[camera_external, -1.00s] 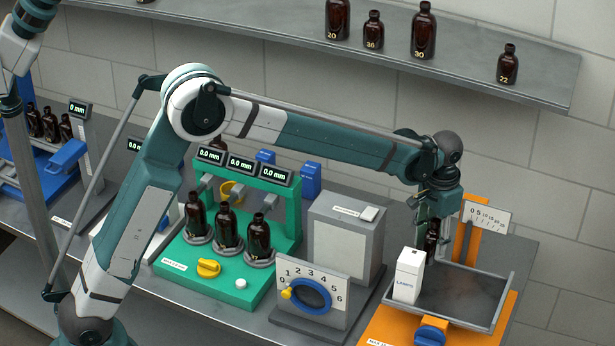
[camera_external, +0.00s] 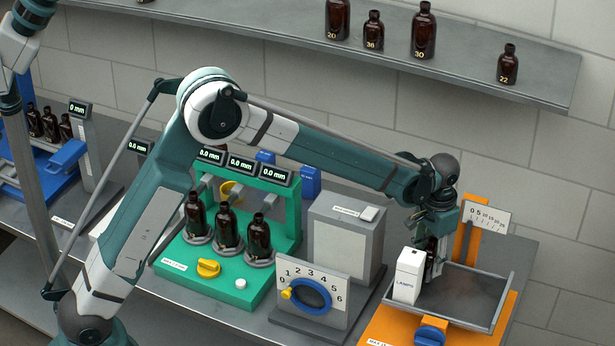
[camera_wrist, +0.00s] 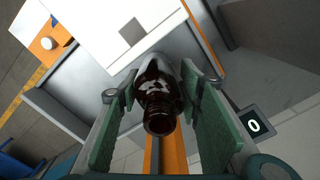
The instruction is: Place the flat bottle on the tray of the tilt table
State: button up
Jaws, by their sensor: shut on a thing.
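My gripper (camera_wrist: 160,115) is shut on a dark amber bottle (camera_wrist: 158,98), with its green pads on both sides of it and the open neck towards the wrist camera. In the external view the bottle (camera_external: 432,262) is partly hidden behind a white box and my gripper (camera_external: 434,240). It is upright, at the left part of the grey tray (camera_external: 470,310) of the orange tilt table (camera_external: 385,325). I cannot tell whether its base touches the tray floor.
A white box labelled LAMPS (camera_external: 408,277) stands right beside the bottle, at the tray's left end. A scale plate (camera_external: 487,216) rises behind the tray. A grey cabinet (camera_external: 345,240) stands to the left. The tray's right part is clear.

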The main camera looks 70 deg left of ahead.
aim_at(437, 242)
jog(key=shift+f, duration=0.65)
jog(key=shift+f, duration=0.15)
jog(key=o, duration=1)
jog(key=shift+c, duration=0.2)
jog(key=shift+r, duration=0.2)
notch_tip(437, 242, up, 12)
jog(key=shift+f+b, duration=0.1)
jog(key=shift+b, duration=0.2)
jog(key=shift+s, duration=0.1)
